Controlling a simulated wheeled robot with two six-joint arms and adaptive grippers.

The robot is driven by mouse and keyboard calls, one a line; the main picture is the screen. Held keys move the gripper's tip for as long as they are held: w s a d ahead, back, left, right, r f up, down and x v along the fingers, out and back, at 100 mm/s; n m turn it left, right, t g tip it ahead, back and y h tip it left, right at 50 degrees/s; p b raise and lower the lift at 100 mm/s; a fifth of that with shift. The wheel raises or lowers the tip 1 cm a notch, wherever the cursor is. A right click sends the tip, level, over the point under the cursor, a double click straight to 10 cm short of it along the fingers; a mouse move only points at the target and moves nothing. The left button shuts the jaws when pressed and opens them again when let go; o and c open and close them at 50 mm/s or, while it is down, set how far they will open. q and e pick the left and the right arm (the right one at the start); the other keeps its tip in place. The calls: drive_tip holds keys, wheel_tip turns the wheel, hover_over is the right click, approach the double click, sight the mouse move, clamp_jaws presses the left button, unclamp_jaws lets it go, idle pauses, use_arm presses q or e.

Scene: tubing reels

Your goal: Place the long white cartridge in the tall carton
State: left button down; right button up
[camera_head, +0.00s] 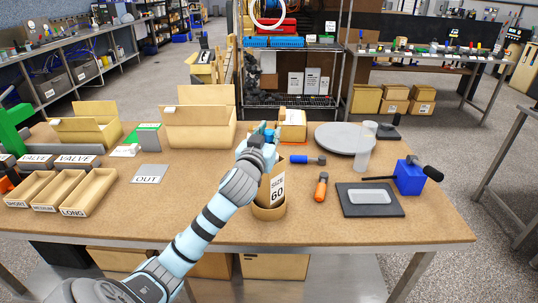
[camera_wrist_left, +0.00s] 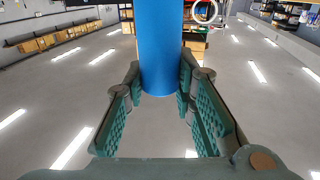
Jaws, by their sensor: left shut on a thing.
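My left gripper (camera_head: 268,132) reaches over the table's middle. In the left wrist view its fingers (camera_wrist_left: 163,95) are shut on a smooth blue cylinder (camera_wrist_left: 161,45), whose far end runs out of the picture. In the head view the gripper mostly hides what it holds. A long white cylinder (camera_head: 363,155), perhaps the white cartridge, stands upright at the front right of a grey round plate. Two open cartons stand at the back left: a larger, taller one (camera_head: 200,130) and a lower one (camera_head: 85,128). My right gripper is not in view.
Labelled trays (camera_head: 88,192) stand at left, a dark pad (camera_head: 370,210) and blue device (camera_head: 409,178) at right.

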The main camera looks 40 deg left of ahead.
use_arm(q)
wheel_tip(320, 180, down, 6)
drive_tip(key=shift+r+b, duration=0.15)
drive_tip(key=shift+b, duration=0.4)
drive_tip(key=c, duration=1.3)
unclamp_jaws()
drive_tip(key=shift+c, duration=0.2)
drive_tip(key=shift+s, duration=0.1)
drive_tip(key=v, duration=1.2)
